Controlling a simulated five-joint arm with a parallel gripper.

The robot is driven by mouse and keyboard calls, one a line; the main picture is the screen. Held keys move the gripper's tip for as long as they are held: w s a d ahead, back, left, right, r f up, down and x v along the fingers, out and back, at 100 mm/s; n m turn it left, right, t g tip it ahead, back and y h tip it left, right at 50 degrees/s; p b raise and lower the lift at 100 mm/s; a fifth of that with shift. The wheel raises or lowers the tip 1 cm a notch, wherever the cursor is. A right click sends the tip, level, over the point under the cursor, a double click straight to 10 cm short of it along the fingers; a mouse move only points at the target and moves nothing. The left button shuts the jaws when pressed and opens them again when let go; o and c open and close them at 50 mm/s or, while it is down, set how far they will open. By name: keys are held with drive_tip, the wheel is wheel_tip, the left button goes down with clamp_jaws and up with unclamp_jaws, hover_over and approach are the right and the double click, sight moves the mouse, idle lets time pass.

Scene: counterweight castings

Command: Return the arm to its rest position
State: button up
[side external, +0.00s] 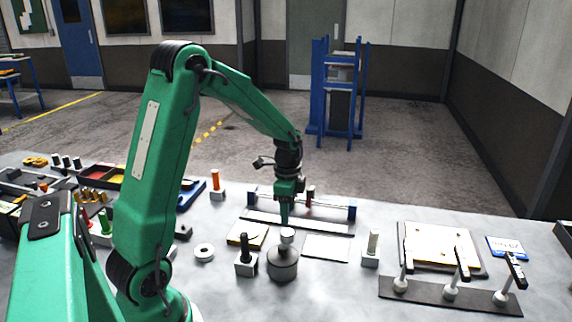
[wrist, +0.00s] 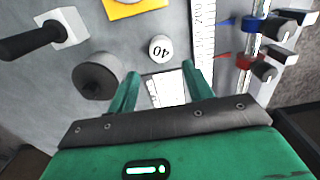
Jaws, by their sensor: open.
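My gripper (side external: 285,220) is open and empty, pointing down over the middle of the bench. It also shows in the wrist view (wrist: 162,82), with its two green fingers apart and only bench and a white card visible between them. A small white round piece marked 40 (wrist: 160,48) stands just beyond the fingertips. A dark grey round casting (side external: 283,265) stands in front of the gripper in the side view; it also shows in the wrist view (wrist: 97,80), left of the fingers. Neither piece is held.
A white card (side external: 327,247) lies right of the casting. A black-handled block (side external: 246,262) and a washer (side external: 204,252) are to the left. A rail with blue ends (side external: 328,207) lies behind. A clipboard (side external: 440,250) and white-knobbed stand (side external: 450,292) occupy the right.

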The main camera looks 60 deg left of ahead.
drive_tip(key=s+d+r+n+t, duration=0.2)
drive_tip(key=s+d+r+n, duration=0.3)
drive_tip(key=d+r, duration=0.5)
drive_tip(key=s+d+r+n+t, duration=0.1)
drive_tip(key=s+d+r+n, duration=0.1)
drive_tip(key=s, duration=0.3)
drive_tip(key=s+d+r+n+t, duration=0.1)
drive_tip(key=s+d+r+t, duration=0.1)
drive_tip(key=s, duration=0.4)
drive_tip(key=shift+d+r+n, duration=0.4)
drive_tip(key=shift+d+r, duration=0.4)
drive_tip(key=shift+r, duration=0.3)
